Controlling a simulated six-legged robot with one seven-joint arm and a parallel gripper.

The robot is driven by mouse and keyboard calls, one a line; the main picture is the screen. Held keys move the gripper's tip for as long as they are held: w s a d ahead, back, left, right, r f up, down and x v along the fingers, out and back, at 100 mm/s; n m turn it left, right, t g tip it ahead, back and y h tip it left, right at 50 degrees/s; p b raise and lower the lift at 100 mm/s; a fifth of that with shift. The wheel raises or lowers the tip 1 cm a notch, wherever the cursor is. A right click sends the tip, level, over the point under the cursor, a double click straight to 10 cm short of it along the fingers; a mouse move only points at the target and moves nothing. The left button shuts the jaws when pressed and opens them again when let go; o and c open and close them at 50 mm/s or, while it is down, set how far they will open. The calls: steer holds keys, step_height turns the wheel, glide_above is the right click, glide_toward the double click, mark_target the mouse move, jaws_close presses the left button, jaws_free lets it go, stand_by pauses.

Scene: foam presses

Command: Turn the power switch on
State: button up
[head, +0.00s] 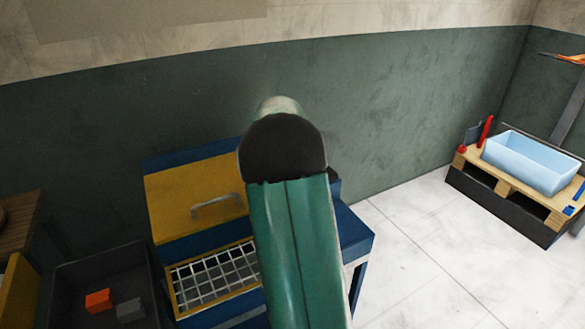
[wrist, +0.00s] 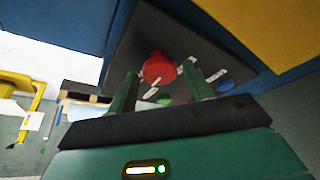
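In the wrist view, a round red knob (wrist: 157,67) stands on a dark control panel (wrist: 188,40) with small white labels around it. My gripper (wrist: 162,72) is open, its two green fingers apart on the left and right of the red knob in the picture. I cannot tell whether either finger touches it. A green button (wrist: 165,98) shows partly between the fingers. Which control is the power switch is not clear. In the head view, my green arm covers the middle of the blue and yellow machine (head: 180,200), and hides my gripper and the panel.
The machine has a grey handle (head: 216,204) and a white wire grid (head: 215,272). A dark bin (head: 75,285) with an orange block (head: 98,300) and a grey block stands at left. A pallet (head: 500,185) with a light blue tub (head: 530,163) is at right. Floor between is clear.

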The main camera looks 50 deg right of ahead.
steer(key=shift+o, duration=0.5)
steer(key=v, duration=1.3)
steer(key=shift+r, duration=0.35)
steer(key=shift+s+a, duration=0.1)
steer(key=shift+a, duration=0.05)
